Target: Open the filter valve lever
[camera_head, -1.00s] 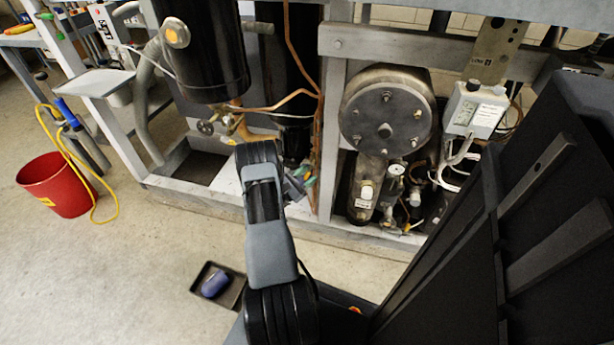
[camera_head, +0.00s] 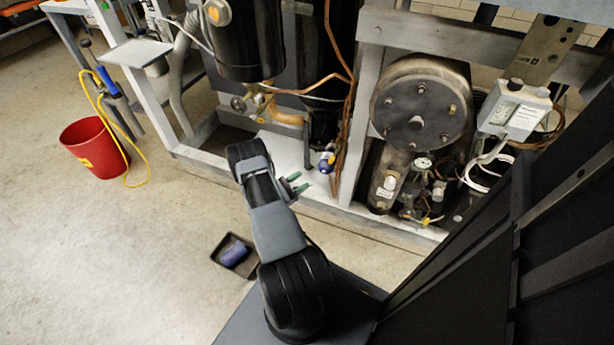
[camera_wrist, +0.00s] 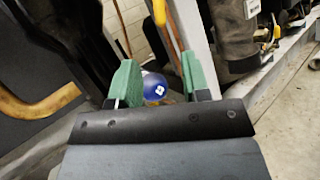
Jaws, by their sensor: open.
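A blue fitting with a white mark (camera_head: 327,162) sits low in the rack beside the copper pipes. It looks like the filter valve, but I cannot make out its lever's position. In the wrist view a round blue part with a white mark (camera_wrist: 154,88) shows in the gap between my fingers, beyond them. My gripper (camera_head: 300,182) has green fingertips and is in front of the rack, left of and below the blue fitting. In the wrist view my gripper (camera_wrist: 160,78) is open, with nothing held between its fingers.
A black cylinder (camera_head: 250,45) and a brass valve with a round handwheel (camera_head: 240,103) are left of the fitting. A round bolted flange (camera_head: 418,110) is to the right. A black tray (camera_head: 222,259) and a red bucket (camera_head: 93,150) are on open floor.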

